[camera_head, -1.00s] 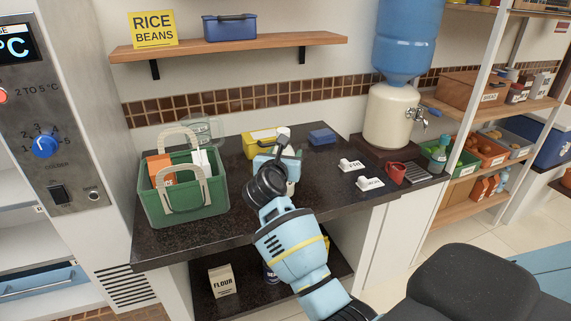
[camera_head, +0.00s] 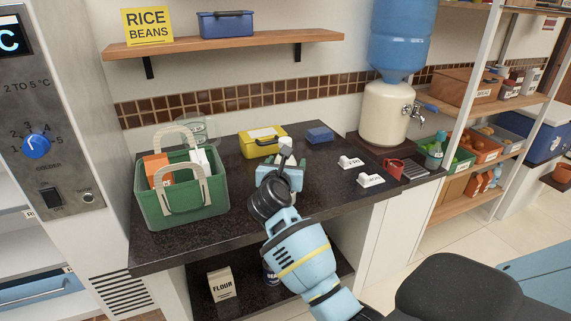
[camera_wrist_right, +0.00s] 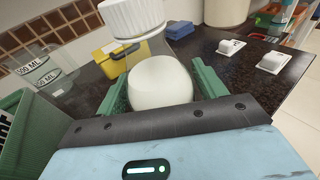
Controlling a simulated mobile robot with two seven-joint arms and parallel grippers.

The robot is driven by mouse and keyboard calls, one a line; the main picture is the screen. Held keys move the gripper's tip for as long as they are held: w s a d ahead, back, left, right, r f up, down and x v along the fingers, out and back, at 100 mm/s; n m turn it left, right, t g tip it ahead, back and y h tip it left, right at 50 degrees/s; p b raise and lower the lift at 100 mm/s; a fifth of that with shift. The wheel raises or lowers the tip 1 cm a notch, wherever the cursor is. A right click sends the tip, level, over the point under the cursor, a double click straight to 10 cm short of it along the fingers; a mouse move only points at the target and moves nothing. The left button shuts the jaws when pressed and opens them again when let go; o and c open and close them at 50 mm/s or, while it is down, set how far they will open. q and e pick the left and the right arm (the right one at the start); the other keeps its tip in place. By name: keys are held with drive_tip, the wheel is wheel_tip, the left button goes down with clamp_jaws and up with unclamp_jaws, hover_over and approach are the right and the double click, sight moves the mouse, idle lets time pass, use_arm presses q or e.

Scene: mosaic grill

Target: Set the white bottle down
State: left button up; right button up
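The white bottle (camera_wrist_right: 160,82) has a ribbed white cap and a clear upper part above a white body. It stands upright between the green fingers of my right gripper (camera_wrist_right: 160,88), which look closed against both its sides. In the head view, the bottle's cap (camera_head: 286,143) shows above my right gripper (camera_head: 284,165), over the dark counter (camera_head: 330,180). The gripper and wrist hide most of the bottle there. I cannot tell whether its base touches the counter. My left gripper is not in view.
A green basket (camera_head: 185,208) with cartons stands left of the gripper. Behind are a yellow box (camera_head: 262,143) and a blue block (camera_head: 320,135). Counter between the gripper and the holders is clear.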

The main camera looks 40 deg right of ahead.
drive_tip(key=shift+o, duration=0.7)
drive_tip(key=v, duration=1.2)
